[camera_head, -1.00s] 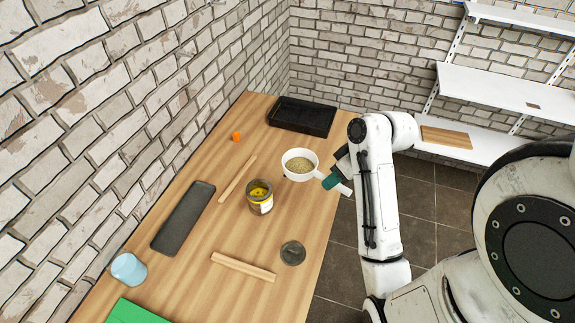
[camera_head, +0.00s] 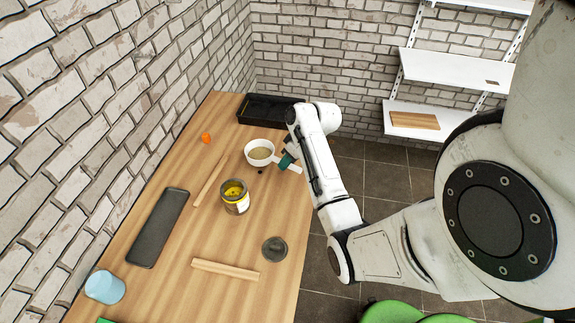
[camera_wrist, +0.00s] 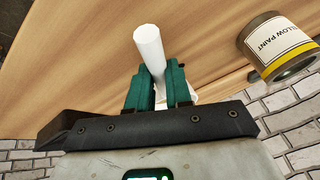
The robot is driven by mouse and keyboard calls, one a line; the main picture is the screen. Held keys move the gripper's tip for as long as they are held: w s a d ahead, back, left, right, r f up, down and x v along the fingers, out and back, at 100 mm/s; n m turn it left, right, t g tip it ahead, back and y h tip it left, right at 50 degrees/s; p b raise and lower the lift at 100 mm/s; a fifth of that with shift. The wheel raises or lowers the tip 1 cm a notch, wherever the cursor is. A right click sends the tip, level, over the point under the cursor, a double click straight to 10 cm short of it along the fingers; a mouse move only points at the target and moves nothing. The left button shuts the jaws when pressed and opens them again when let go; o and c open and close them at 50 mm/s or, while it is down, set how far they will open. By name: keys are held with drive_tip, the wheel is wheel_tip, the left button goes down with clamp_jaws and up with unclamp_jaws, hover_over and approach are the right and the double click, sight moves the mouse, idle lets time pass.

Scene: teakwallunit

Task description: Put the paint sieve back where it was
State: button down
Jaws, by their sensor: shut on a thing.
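The paint sieve (camera_head: 259,151) is a white round cup with a tan mesh inside and a short white handle. It is over the far part of the wooden table, near the black tray; I cannot tell whether it touches the table. My gripper (camera_head: 287,161) with green fingers is shut on the handle at the sieve's right side. In the wrist view the white handle (camera_wrist: 149,48) stands between the green fingers of my gripper (camera_wrist: 157,88). The sieve's bowl is mostly hidden there.
An open yellow paint can (camera_head: 236,201) stands nearer on the table (camera_head: 190,285). A black tray (camera_head: 262,108), orange item (camera_head: 206,138), wooden sticks (camera_head: 226,269), dark slab (camera_head: 159,228), grey lid (camera_head: 274,249) and blue cup (camera_head: 104,287) surround it. Shelves (camera_head: 455,72) stand at the back right.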

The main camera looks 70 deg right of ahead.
drive_tip(key=shift+f, duration=1.05)
drive_tip(key=shift+f, duration=0.1)
drive_tip(key=c, duration=1)
unclamp_jaws()
drive_tip(key=shift+c, duration=0.2)
